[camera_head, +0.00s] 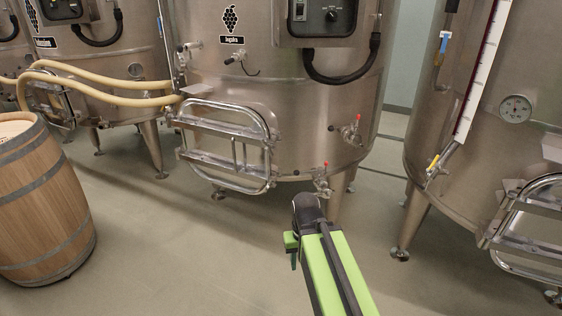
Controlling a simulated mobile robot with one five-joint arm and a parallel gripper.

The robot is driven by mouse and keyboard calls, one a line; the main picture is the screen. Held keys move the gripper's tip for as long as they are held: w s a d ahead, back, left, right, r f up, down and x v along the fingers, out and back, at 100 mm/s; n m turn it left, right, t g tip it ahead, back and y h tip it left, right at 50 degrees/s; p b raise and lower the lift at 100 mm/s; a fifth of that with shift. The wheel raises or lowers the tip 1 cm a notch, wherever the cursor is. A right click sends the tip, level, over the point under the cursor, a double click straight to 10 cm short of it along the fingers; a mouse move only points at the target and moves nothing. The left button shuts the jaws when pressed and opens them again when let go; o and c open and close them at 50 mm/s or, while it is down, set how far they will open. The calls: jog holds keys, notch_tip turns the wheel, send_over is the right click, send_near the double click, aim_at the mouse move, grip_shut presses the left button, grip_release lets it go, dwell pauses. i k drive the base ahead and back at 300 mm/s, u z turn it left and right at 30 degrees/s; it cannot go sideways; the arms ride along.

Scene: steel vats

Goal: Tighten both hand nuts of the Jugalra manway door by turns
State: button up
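The Jugalra vat (290,110) is a steel tank in the middle, with a grape sign and a small name label that looks like Jugalra (231,40). Its manway door (225,145), framed by shiny tubing with crossbars, sits low on the left of its front. The two hand nuts are too small to make out with certainty among the bars. My green arm reaches up from the bottom, and its dark end (307,208) is in front of the vat, right of and below the door in the picture. My gripper's fingers cannot be made out.
A wooden barrel (45,205) stands at the left. Cream hoses (100,88) run between the left vat (75,60) and the middle one. Red-handled valves (352,130) stick out right of the door. Another vat (480,140) stands at the right. The floor (180,250) between is clear.

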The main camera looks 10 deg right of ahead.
aim_at(268, 145)
jog(key=u, duration=0.25)
jog(key=i, duration=0.75)
jog(key=u, duration=1.85)
jog(key=k, duration=0.85)
jog(key=z, duration=0.85)
jog(key=i, duration=1)
jog(key=u, duration=0.15)
